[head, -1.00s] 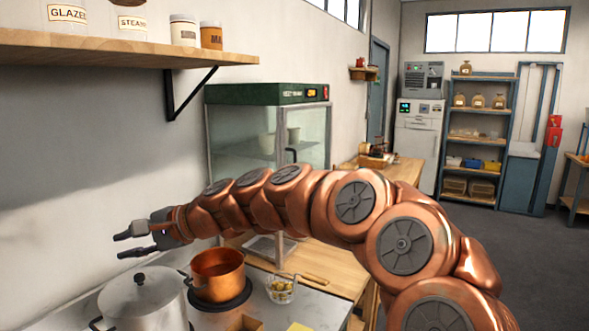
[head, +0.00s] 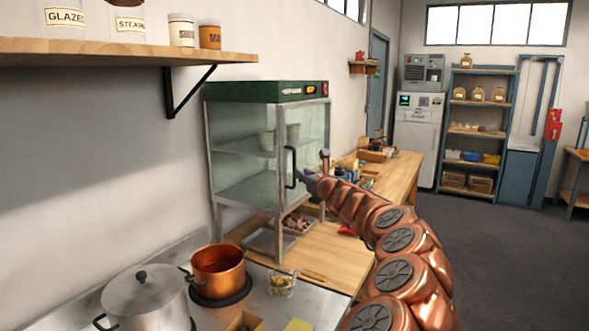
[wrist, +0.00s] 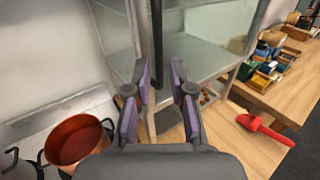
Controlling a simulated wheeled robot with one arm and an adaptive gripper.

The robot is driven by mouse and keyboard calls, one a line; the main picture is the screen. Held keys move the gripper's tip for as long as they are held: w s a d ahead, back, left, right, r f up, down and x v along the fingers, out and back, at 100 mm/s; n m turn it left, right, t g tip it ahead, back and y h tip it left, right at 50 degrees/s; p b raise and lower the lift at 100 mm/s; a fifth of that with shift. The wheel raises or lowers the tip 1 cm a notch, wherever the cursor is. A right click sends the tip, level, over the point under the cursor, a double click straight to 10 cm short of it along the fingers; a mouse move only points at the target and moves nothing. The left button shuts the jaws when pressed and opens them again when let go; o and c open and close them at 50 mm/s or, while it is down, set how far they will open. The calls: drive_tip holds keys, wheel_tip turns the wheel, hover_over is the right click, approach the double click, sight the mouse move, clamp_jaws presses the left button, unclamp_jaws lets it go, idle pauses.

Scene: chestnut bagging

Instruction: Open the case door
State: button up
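The glass case (head: 266,92) has a green top, a metal frame and inner shelves, and stands on the wooden counter against the wall. Its door looks shut. The door's dark vertical handle (head: 291,167) is on the right part of its front; in the wrist view the handle (wrist: 157,38) runs down between my fingertips in the picture. My gripper (head: 314,176) is just right of the handle in the head view. In the wrist view my gripper (wrist: 161,78) is open with a clear gap between its fingers. I cannot tell whether it touches the handle.
A copper pot (head: 217,270) and a lidded steel pot (head: 146,298) stand on the stove at lower left. A red tool (wrist: 265,131) lies on the wooden counter (head: 330,262). Bins and other items (wrist: 270,52) fill the counter farther right. A wall shelf (head: 110,50) juts out at upper left.

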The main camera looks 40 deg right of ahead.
sight(294, 184)
drive_tip(key=shift+p+x, duration=1.05)
drive_tip(key=shift+x, duration=2.2)
drive_tip(key=shift+a, duration=0.1)
clamp_jaws()
